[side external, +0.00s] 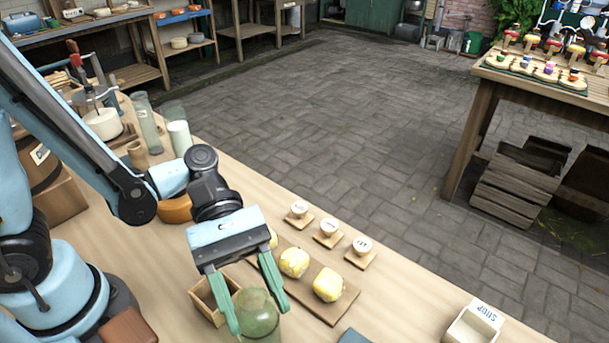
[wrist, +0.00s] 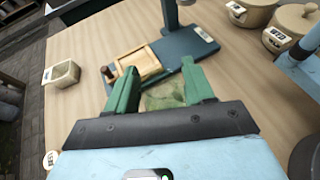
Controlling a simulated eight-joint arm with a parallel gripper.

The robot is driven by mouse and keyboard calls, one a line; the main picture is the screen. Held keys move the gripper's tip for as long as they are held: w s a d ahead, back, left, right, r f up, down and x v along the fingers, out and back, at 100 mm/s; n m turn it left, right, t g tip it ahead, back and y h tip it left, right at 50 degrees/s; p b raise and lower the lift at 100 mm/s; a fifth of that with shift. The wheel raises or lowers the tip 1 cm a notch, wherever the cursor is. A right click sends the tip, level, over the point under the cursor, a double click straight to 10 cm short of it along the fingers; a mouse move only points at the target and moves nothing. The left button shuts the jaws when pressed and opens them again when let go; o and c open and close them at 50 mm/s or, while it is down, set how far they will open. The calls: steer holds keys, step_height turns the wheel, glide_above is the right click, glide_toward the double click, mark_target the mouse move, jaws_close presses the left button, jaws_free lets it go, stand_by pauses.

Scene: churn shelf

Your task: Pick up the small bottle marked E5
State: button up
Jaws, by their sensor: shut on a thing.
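My gripper (side external: 257,318) has its two green fingers on either side of a translucent green glass bottle (side external: 258,325) at the bottom edge of the side external view. In the wrist view my gripper (wrist: 160,78) shows a mottled green surface of this glass bottle (wrist: 163,96) between its fingers. It is shut on this bottle. The bottle's lower part is cut off in the side view, and no marking can be read on it. I cannot make out E5 on anything in view.
A wooden box (side external: 202,300) stands just left of my gripper. A board (side external: 330,311) with yellow lumps lies to the right, near several small labelled tags. A white tray marked SHOP (side external: 470,325) is at lower right. In the wrist view, lidded pots (wrist: 290,28) stand at upper right.

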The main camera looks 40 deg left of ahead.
jaws_close()
steer(key=shift+r, duration=0.1)
